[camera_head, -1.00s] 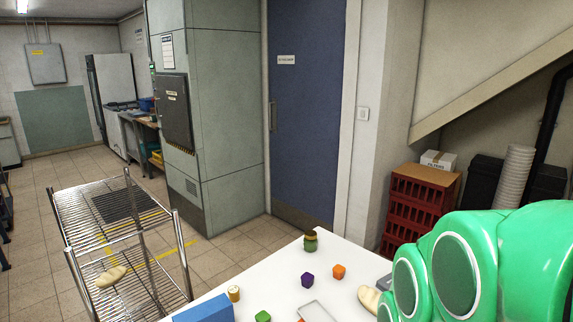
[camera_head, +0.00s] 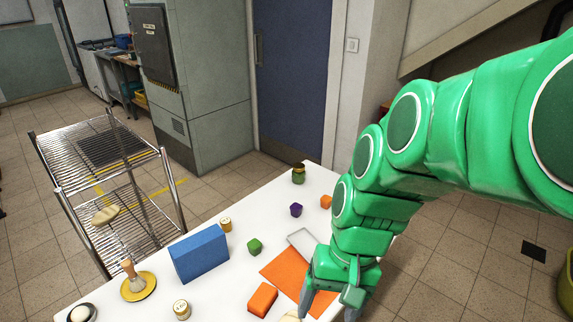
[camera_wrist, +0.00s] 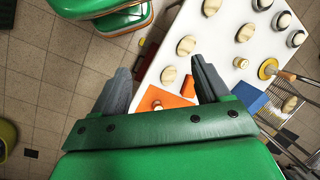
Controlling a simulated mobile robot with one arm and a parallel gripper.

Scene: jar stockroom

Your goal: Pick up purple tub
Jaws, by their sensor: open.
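The purple tub (camera_head: 296,209) is a small dark purple piece standing on the white table (camera_head: 240,205), toward its far end in the head view. A dark green jar with a brownish top (camera_head: 298,174) stands behind it and an orange tub (camera_head: 326,202) to its right. My gripper (camera_head: 332,300) points down over the near right part of the table, clearly apart from the purple tub. The wrist view shows its two grey fingers (camera_wrist: 163,78) spread wide with nothing held between them. I cannot make out the purple tub in the wrist view.
A green tub (camera_head: 255,246), a grey tray (camera_head: 303,241), an orange mat (camera_head: 282,268), an orange block (camera_head: 262,299) and a blue box (camera_head: 199,254) are on the table. A wire rack cart (camera_head: 100,160) stands left.

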